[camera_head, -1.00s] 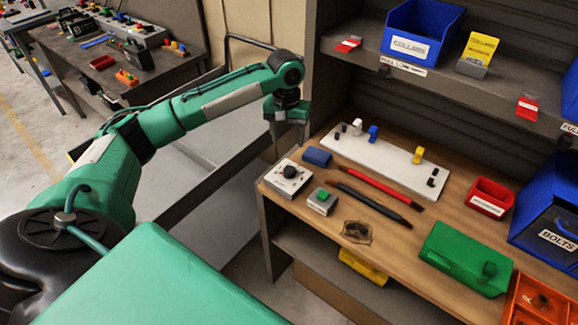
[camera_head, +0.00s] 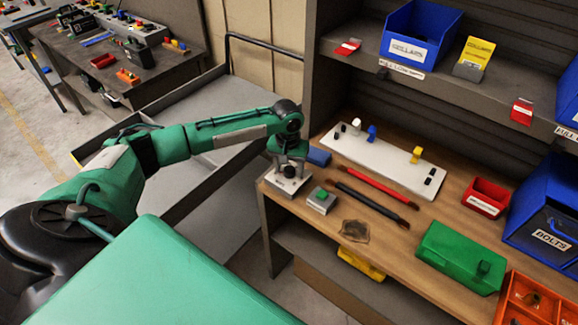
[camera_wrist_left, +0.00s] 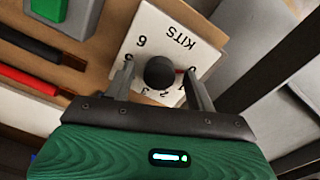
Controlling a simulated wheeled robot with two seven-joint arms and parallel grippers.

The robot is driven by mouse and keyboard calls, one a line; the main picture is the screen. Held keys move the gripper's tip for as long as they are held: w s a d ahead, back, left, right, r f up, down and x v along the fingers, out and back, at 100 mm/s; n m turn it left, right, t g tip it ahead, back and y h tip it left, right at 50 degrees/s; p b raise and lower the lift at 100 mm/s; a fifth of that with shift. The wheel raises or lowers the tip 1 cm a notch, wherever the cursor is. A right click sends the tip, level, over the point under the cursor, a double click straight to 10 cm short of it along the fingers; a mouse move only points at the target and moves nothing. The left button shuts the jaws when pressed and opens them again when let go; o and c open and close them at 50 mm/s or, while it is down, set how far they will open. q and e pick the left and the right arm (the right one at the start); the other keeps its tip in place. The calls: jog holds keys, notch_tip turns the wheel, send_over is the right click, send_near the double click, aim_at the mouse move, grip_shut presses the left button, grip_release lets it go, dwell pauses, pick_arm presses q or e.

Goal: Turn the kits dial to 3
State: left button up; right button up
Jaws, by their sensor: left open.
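The kits dial is a white box (camera_wrist_left: 150,40) with a round black knob (camera_wrist_left: 160,73), lettered KITS and ringed with numbers. A red mark beside the knob points right, toward what looks like the 0. In the head view the dial box (camera_head: 277,183) sits at the bench's left front corner. My left gripper (camera_head: 290,170) is directly above it, hiding most of the knob. In the wrist view the left gripper (camera_wrist_left: 159,78) is open, with one finger on each side of the knob. I cannot tell whether they touch it. My right gripper is not in view.
Red (camera_head: 375,182) and black (camera_head: 372,204) rods lie nearby. A white board (camera_head: 385,163) with pegs is farther back. Open space lies left of the bench edge.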

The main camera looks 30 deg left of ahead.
pick_arm(q)
jog(key=c, duration=1)
